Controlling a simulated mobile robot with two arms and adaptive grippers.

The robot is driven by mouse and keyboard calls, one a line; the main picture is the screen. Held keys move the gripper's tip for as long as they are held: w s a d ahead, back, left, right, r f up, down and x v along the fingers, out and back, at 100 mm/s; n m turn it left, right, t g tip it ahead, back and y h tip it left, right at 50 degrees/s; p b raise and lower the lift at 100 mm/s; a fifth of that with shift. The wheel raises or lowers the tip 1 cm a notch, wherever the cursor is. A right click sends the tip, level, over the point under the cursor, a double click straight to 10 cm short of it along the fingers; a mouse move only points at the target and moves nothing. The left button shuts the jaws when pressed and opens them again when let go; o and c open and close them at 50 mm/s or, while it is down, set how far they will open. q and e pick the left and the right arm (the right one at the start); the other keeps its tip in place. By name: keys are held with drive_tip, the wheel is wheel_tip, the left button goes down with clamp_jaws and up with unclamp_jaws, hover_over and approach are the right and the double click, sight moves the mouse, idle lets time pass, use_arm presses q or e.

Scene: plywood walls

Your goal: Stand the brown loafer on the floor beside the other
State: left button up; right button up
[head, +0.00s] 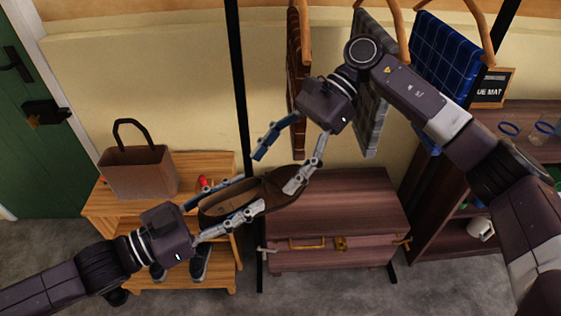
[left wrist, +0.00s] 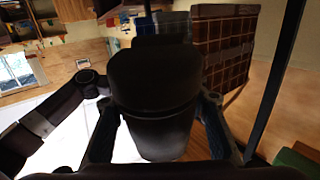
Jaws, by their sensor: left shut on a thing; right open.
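The brown loafer (head: 232,203) is held in the air in the head view, its opening facing up and its toe pointing right. My left gripper (head: 248,194) is shut on it, with a finger along each side. In the left wrist view the loafer (left wrist: 155,105) is a dark shape between the fingers, hiding much of what lies beyond. My right gripper (head: 279,170) is open by the toe; one finger overlaps the toe in the picture, and I cannot tell whether it touches. I cannot make out the other loafer.
A wooden bench (head: 100,205) carries a brown bag (head: 140,172); grey shoes (head: 200,262) are on its lower shelf. A dark wooden chest (head: 340,215) stands right of it. A shelf with a mug (head: 481,229) is at right. Grey floor (head: 215,305) shows in front.

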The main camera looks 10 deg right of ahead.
sight(259, 193)
drive_tip(key=shift+w+d+h, duration=0.25)
drive_tip(key=shift+d+h, duration=0.1)
drive_tip(key=shift+h, duration=0.15)
drive_tip(key=shift+f, duration=0.2)
drive_tip(key=shift+x, duration=3.6)
drive_tip(key=shift+c, duration=0.4)
drive_tip(key=shift+w, duration=0.1)
drive_tip(key=c, duration=1.3)
use_arm(q)
drive_tip(key=o, duration=1.4)
use_arm(e)
drive_tip(key=shift+c, duration=0.4)
use_arm(q)
drive_tip(key=shift+o, duration=0.2)
